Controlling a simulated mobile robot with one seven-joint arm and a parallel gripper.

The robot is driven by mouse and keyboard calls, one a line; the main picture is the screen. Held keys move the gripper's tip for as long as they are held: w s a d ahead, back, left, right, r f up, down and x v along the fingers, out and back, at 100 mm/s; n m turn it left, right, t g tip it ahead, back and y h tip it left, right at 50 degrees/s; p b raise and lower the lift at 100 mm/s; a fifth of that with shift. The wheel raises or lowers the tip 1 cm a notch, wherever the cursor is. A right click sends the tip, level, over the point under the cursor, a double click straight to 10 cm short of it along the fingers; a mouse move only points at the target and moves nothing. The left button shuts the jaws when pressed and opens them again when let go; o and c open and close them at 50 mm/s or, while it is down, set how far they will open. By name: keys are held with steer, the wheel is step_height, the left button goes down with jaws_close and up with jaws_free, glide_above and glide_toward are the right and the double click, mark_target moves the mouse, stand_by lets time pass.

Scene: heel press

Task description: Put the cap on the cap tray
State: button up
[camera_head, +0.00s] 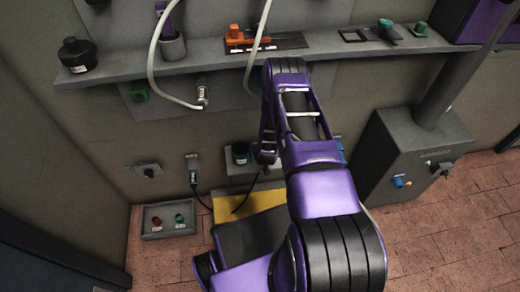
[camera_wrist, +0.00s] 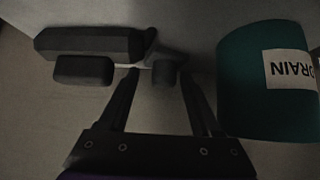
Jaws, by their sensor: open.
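My gripper (camera_wrist: 159,75) is open, with its two dark fingers spread apart. A dark grey fitting (camera_wrist: 90,45) with a thick rounded body lies past the fingertips, and a small dark stub (camera_wrist: 164,73) shows between them. I cannot tell whether they touch it. A teal cylinder (camera_wrist: 262,85) with an upside-down "DRAIN" label stands right of the fingers; a dark teal cylinder (camera_head: 240,152) sits on a small grey ledge in the head view. My gripper (camera_head: 263,158) is just right of that cylinder, partly hidden by my arm. I cannot identify the cap or cap tray with certainty.
A long shelf (camera_head: 110,72) holds a black bottle (camera_head: 77,54), an orange tool (camera_head: 236,38) and small parts. A grey box (camera_head: 410,150) stands right. A grey panel (camera_head: 150,233) with red and green pieces and a yellow surface (camera_head: 262,199) lie low. White hoses hang nearby.

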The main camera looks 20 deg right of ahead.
steer(key=shift+w+f, duration=0.3)
steer(key=shift+f, duration=0.05)
steer(key=shift+r, duration=0.1)
jaws_close()
